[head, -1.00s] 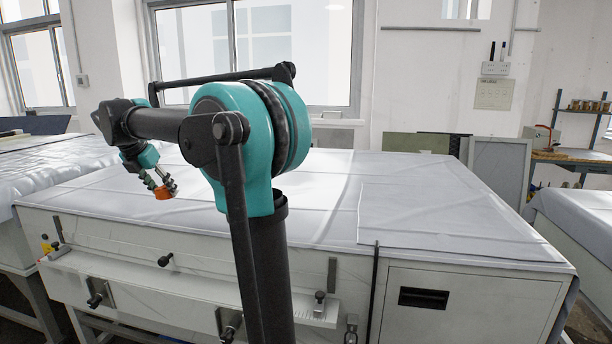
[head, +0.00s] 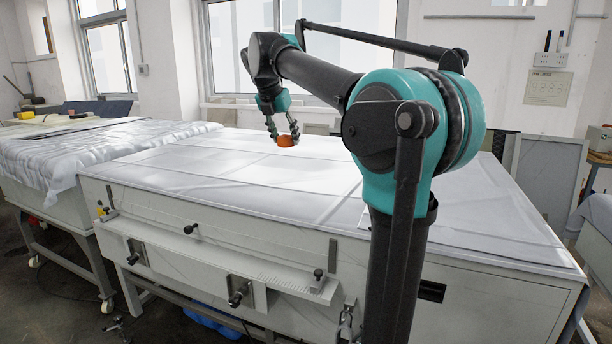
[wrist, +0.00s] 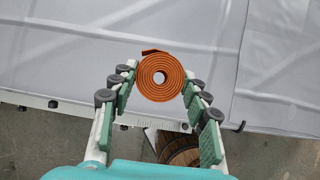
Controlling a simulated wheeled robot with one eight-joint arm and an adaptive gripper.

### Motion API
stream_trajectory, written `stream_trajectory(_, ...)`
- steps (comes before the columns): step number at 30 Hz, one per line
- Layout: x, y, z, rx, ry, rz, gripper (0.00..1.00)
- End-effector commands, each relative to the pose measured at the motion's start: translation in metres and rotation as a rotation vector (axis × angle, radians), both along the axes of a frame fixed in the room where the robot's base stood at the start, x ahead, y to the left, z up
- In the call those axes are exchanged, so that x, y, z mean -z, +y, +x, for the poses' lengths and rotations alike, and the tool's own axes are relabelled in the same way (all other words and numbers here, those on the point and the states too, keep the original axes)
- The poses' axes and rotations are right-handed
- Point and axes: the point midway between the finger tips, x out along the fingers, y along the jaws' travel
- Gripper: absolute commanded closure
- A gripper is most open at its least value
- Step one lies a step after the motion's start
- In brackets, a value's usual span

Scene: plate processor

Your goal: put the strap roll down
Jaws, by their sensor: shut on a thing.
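The strap roll is an orange coil (wrist: 161,78) with a small centre hole and a loose end at its upper left. It sits between the fingertips of my gripper (wrist: 160,88) in the wrist view, and the gripper is shut on it. In the head view the orange strap roll (head: 286,141) hangs at the tips of my gripper (head: 284,136), over the cloth-covered table (head: 180,165). I cannot tell how high it is above the cloth.
A second cloth-covered table (head: 60,160) stands to the left with a gap between. The white sheet on the main table is mostly bare. Below the table's front edge are clamps and a ledge (head: 200,243). A wooden barrel-like thing (wrist: 180,150) shows on the floor.

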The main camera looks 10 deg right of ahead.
Motion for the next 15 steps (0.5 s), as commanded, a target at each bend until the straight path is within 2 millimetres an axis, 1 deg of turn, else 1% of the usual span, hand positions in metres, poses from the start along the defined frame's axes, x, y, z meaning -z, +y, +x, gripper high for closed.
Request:
stream_trajectory(1,0.011,0.000,-0.001,0.000,0.000,0.000,0.84)
stream_trajectory(6,0.053,0.000,0.000,0.001,-0.001,0.000,0.84)
stream_trajectory(12,0.102,0.000,0.000,0.001,-0.001,-0.001,0.84)
stream_trajectory(15,0.123,0.000,0.000,0.001,-0.001,-0.001,0.84)
